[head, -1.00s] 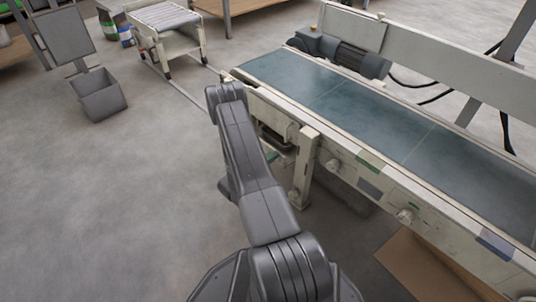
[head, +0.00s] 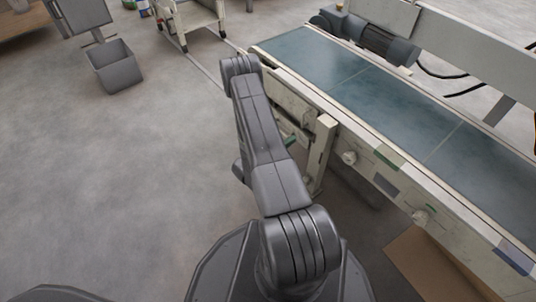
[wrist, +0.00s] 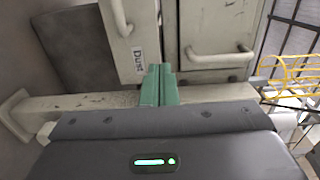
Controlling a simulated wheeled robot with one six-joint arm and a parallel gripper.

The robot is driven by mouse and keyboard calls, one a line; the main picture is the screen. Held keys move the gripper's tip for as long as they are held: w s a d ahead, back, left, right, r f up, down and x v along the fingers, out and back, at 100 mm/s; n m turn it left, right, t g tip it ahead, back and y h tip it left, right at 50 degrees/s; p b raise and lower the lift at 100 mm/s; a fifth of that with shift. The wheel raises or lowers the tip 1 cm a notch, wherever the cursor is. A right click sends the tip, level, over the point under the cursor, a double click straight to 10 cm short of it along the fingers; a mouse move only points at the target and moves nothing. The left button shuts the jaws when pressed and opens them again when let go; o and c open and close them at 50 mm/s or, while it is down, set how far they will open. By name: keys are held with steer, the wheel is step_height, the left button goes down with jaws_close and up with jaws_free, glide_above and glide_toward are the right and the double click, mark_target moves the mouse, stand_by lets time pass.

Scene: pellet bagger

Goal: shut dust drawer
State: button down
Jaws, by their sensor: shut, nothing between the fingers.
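The dust drawer front (wrist: 118,50), a pale, worn panel marked "Dust", shows at the top of the wrist view, left of centre. It carries a pale bar handle (wrist: 121,18). A dark grey surface lies to its left; I cannot tell how far out the drawer stands. My gripper (wrist: 161,70) has green fingers, shut and empty. Its tips overlap the lower right edge of the drawer front in the picture; I cannot tell whether they touch it. In the head view my arm hides the gripper and most of the drawer area beside the conveyor.
A second pale panel with a bar handle (wrist: 220,53) is right of the drawer. The conveyor (head: 345,82) runs along the right in the head view, with a pale post (head: 320,150) by my arm. A grey bin (head: 116,70) stands far left. Floor at left is clear.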

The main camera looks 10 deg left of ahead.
steer(key=p+v, duration=0.2)
steer(key=v, duration=0.7)
steer(key=shift+a+p, duration=0.25)
steer(key=shift+p, duration=0.1)
steer(key=c, duration=2.1)
jaws_free()
steer(key=shift+s+a, duration=0.3)
steer(key=shift+s, duration=0.25)
steer(key=o, duration=0.5)
steer(key=w+a, duration=0.1)
steer(key=a, duration=0.1)
steer(key=w+a+g, duration=0.1)
steer(key=w+a, duration=0.1)
steer(key=a, duration=0.1)
steer(key=w+a+g+y+b, duration=0.1)
steer(key=w+a, duration=0.1)
steer(key=a, duration=0.1)
steer(key=shift+f, duration=0.15)
steer(key=shift+o, duration=0.2)
steer(key=b+x, duration=0.4)
steer(key=x, duration=0.9)
steer(key=shift+w, duration=0.15)
steer(key=shift+d+f, duration=0.1)
steer(key=shift+c, duration=0.2)
jaws_close()
